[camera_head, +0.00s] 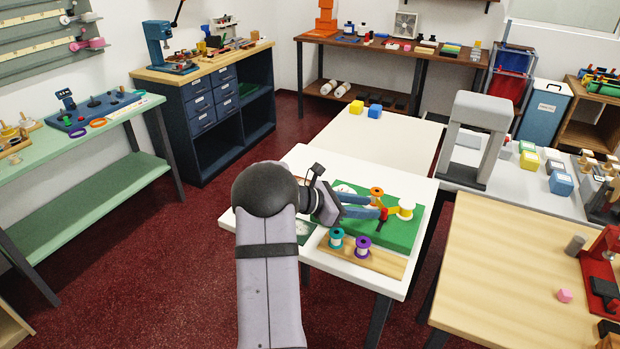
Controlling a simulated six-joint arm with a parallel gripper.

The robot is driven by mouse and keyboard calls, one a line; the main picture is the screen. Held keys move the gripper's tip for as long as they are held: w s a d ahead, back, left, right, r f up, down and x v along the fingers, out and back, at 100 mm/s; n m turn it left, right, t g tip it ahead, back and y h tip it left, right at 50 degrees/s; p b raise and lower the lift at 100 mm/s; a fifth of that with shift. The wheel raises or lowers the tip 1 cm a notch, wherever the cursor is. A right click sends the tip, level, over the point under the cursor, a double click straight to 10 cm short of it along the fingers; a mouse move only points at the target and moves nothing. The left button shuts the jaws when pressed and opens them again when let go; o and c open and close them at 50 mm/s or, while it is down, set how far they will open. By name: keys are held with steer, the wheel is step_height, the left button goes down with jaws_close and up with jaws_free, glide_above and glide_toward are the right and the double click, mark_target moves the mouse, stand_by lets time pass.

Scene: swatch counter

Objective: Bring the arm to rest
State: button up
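My gripper (376,207) is over the green board (402,238) on the white table (313,153). Its two blue fingers point right and stand apart, with no object visible between them. An orange spool (376,192) and a yellow-rimmed pale spool (405,209) are close to the fingertips; whether they touch the fingers I cannot tell. A small red piece (384,214) shows at the lower fingertip. My arm comes up from the bottom and hides the table's left part.
A teal spool (336,238) and a purple spool (362,246) stand on a wooden strip (385,262) at the table's front. A grey arch (474,137) stands behind right. A wooden table (510,265) is at right.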

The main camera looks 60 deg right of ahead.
steer(key=w+a+t+p, duration=0.1)
steer(key=w+a, duration=0.2)
steer(key=a, duration=0.1)
steer(key=w+a+m+t+y+p, duration=0.1)
steer(key=w+a, duration=0.2)
steer(key=a, duration=0.1)
steer(key=w+a+m+t, duration=0.1)
steer(key=w+a, duration=0.2)
steer(key=a, duration=0.1)
steer(key=shift+r+y+p, duration=0.35)
steer(key=shift+y+p, duration=0.05)
steer(key=w+a+f+m+t+y+p, duration=0.1)
steer(key=w+a+m+t+y, duration=0.35)
steer(key=a, duration=1.15)
steer(key=a+m+t+y+p, duration=0.2)
steer(key=a+y, duration=0.1)
steer(key=a, duration=2.4)
steer(key=shift+w+a+f, duration=0.15)
steer(key=shift+w, duration=0.2)
steer(key=shift+m, duration=0.25)
